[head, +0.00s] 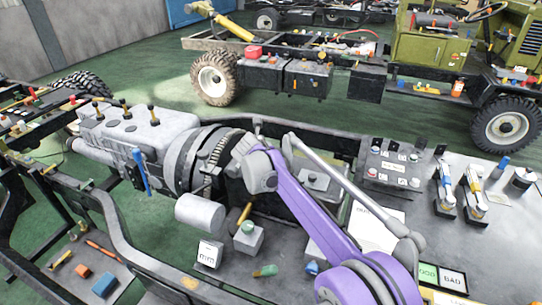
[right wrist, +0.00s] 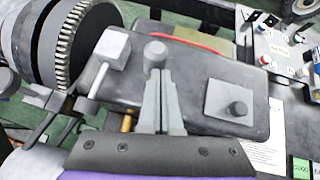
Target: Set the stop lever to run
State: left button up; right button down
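My right gripper (right wrist: 158,75) has its two narrow grey fingers close together, with nothing visible between them. A grey round knob (right wrist: 155,52) shows right at the fingertips; I cannot tell whether they touch it. Left of it is a pale grey block (right wrist: 115,48) on a thin rod. I cannot tell for sure which of these is the stop lever. In the head view my right gripper (head: 243,146) is beside the toothed flywheel ring (head: 217,152), which also shows in the right wrist view (right wrist: 66,40). My arm hides what lies behind it. My left gripper is not in view.
A dark box (right wrist: 200,80) carries a grey plate with a knob (right wrist: 236,108). The grey engine (head: 135,130) stands left. A white block with lettering (head: 208,253) and a green-topped block (head: 248,238) stand near my arm. A control panel (head: 393,165) is at right.

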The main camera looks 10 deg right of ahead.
aim_at(269, 143)
jog(key=w, duration=0.1)
jog(key=w+d, duration=0.1)
jog(key=w+r+p, duration=0.1)
jog(key=shift+d, duration=0.15)
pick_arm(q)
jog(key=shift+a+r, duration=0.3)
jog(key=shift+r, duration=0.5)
pick_arm(e)
jog(key=shift+w+d+r, duration=0.1)
jog(key=shift+d, duration=0.05)
